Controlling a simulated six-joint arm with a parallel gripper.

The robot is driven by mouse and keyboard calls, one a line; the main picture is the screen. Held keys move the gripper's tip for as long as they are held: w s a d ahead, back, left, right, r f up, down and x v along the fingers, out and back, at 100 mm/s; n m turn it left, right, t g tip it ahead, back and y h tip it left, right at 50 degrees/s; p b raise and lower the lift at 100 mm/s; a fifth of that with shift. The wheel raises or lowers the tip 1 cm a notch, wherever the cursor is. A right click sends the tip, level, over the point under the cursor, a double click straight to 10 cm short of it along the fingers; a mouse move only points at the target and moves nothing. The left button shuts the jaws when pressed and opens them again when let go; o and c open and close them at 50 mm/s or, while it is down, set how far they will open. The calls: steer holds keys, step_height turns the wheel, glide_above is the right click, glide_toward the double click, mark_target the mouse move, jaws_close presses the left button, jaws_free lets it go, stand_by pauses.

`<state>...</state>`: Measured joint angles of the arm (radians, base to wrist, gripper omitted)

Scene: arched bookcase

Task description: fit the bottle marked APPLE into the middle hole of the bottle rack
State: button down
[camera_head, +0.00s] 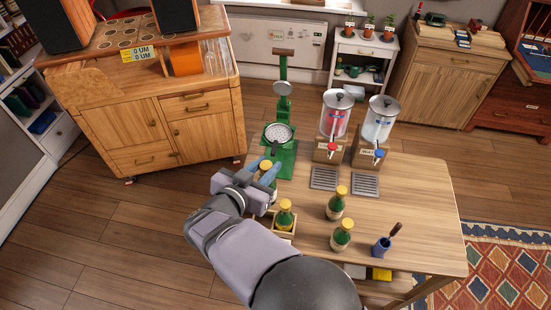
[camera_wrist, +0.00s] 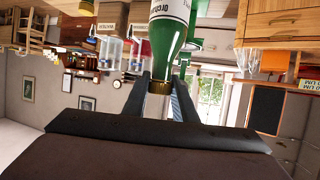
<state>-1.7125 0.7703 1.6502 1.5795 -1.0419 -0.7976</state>
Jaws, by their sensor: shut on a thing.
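In the wrist view, the fingers (camera_wrist: 163,88) close around the neck of this bottle (camera_wrist: 170,42). Its pale label is cut off by the frame edge, and I cannot read a full name. A wooden rack (camera_head: 292,234) stands on the table just right of my forearm. One yellow-capped green bottle (camera_head: 285,216) sits in it. My arm hides the rack's left part, so I cannot make out the middle hole.
Two more yellow-capped bottles (camera_head: 335,204) (camera_head: 341,236) stand on the table (camera_head: 420,220) right of the rack. A blue pot with a brush (camera_head: 382,246) is near the front.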

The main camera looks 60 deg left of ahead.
steer(key=shift+s+d+f, duration=0.2)
steer(key=shift+s+f, duration=0.35)
steer(key=shift+s+d+f, duration=0.15)
steer(key=shift+s+f, duration=0.35)
steer(key=shift+r, duration=0.1)
steer(key=shift+f+b, duration=1.55)
steer(key=shift+f, duration=1.45)
steer(key=shift+p, duration=0.75)
steer(key=shift+f+b, duration=1.75)
steer(key=shift+f, duration=1.1)
steer(key=c, duration=1.4)
jaws_free()
steer(key=shift+o, duration=0.2)
